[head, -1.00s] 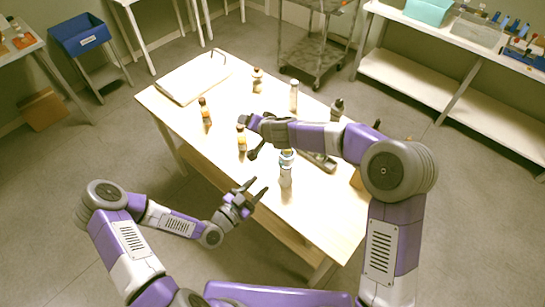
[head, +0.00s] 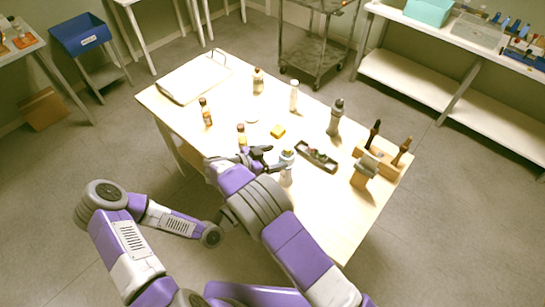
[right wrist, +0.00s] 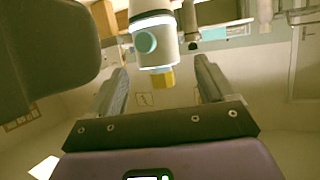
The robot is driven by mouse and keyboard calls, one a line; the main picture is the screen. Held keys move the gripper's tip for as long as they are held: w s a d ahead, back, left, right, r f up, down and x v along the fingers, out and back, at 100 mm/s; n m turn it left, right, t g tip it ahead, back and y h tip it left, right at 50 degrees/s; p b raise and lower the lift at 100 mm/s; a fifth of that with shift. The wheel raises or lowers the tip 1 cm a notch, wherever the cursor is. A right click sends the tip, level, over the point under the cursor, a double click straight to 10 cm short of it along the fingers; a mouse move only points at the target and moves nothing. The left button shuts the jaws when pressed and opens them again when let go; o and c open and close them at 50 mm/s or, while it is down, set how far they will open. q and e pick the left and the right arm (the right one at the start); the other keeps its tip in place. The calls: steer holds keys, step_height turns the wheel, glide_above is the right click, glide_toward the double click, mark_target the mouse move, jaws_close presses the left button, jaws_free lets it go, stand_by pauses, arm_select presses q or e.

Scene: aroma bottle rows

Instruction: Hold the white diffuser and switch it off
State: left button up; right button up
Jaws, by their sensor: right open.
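In the right wrist view the diffuser (right wrist: 152,22) appears upside down, with a round teal button, a glowing ring and a yellow tip pointing down. My right gripper (head: 272,158) is open beside the diffuser's upper part. In the right wrist view its two fingers (right wrist: 161,66) are spread, with the yellow tip in the gap between them as seen from there; I cannot tell whether they touch. My left gripper is hidden behind my right arm.
A white board (head: 193,78) lies at the far left.

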mark_target(284, 155)
steer(key=x, duration=0.7)
steer(key=shift+w+d, duration=0.1)
steer(key=shift+d, duration=0.15)
arm_select(q)
steer(key=shift+c, duration=0.3)
arm_select(e)
steer(key=c, duration=1.1)
arm_select(q)
jaws_close()
arm_select(e)
steer(key=shift+f, duration=0.1)
stand_by(0.3)
